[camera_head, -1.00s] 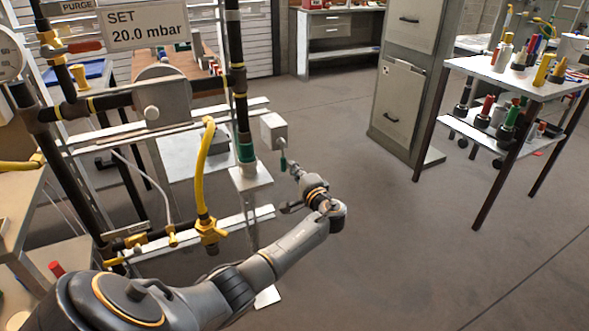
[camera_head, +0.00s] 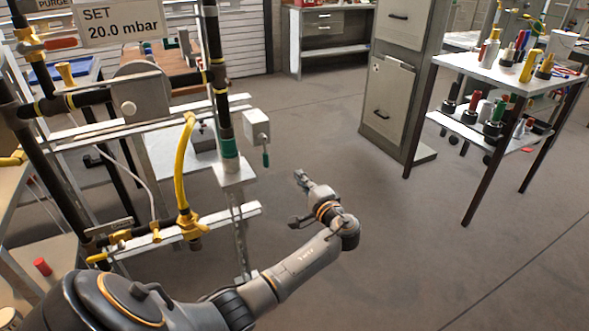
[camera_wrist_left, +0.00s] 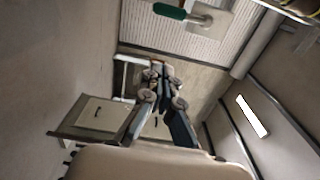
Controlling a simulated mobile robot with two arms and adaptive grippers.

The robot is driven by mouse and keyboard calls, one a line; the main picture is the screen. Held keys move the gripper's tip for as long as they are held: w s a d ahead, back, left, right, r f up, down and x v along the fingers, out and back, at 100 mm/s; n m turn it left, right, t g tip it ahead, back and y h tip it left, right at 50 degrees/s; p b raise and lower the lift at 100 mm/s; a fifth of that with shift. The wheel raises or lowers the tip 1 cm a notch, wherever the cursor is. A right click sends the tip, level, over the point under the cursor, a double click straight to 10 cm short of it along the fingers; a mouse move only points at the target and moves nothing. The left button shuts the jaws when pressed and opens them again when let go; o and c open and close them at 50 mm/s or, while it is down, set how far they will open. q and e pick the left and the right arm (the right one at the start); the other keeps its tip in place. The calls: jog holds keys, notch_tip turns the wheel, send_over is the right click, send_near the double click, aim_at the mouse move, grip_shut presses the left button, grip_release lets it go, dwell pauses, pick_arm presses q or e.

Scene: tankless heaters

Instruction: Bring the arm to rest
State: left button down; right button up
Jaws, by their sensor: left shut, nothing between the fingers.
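My left arm comes in from the bottom left in the head view. Its gripper (camera_head: 301,178) is shut and empty, held in the open to the right of the pipe rig and apart from it. The shut fingers (camera_wrist_left: 160,75) also show in the left wrist view, with nothing between them. The grey box with a green-handled lever (camera_head: 257,128) stands up and to the left of the gripper, with a clear gap. The green handle (camera_wrist_left: 170,11) also shows at the top of the wrist view. My right gripper is not in view.
The pipe rig with a yellow hose (camera_head: 181,170) and a set-pressure sign (camera_head: 118,22) stands at the left. A filing cabinet (camera_head: 391,95) is at the back. A white-topped table (camera_head: 500,75) with tools stands at the right. The floor in between is clear.

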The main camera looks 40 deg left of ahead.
pick_arm(q)
jog(key=shift+s+d, duration=0.25)
jog(key=shift+d, duration=0.4)
